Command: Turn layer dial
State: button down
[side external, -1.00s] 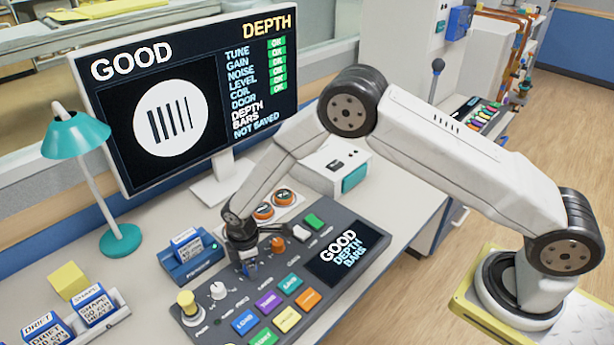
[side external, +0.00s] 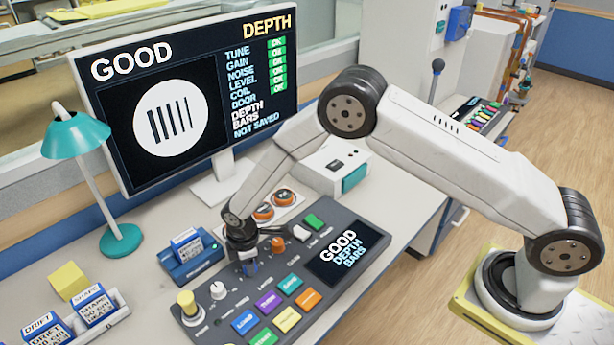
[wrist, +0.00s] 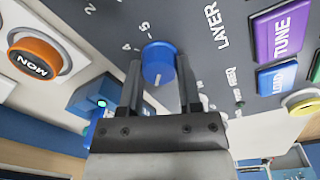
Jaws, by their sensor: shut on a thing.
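The blue layer dial (wrist: 159,63) sits on the dark control panel beside the printed word LAYER and a ring of numbers. In the wrist view its white pointer line shows between my fingers, and the numbers 4 and 5 are printed close by. My gripper (wrist: 160,85) is shut on the dial, one finger on each side. In the side view my gripper (side external: 248,262) points down onto the panel, and only a little blue of the dial (side external: 251,268) shows under it. The monitor (side external: 185,105) reads GOOD, DEPTH, DEPTH BARS and NOT SAVED, with several bars in a white circle.
The panel (side external: 215,335) also carries a white knob (side external: 218,291), a yellow knob (side external: 187,303), an orange knob (side external: 278,245), coloured buttons and a small screen (side external: 341,253). A blue card holder (side external: 192,262) stands close left of my gripper. A teal lamp (side external: 121,239) stands farther left.

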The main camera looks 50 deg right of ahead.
jog(key=m, duration=0.5)
jog(key=shift+w+m, duration=0.1)
jog(key=shift+m, duration=2)
jog(key=shift+c, duration=1.4)
grip_release()
jog(key=shift+r, duration=0.1)
jog(key=shift+a+r, duration=0.15)
jog(key=shift+r, duration=3.7)
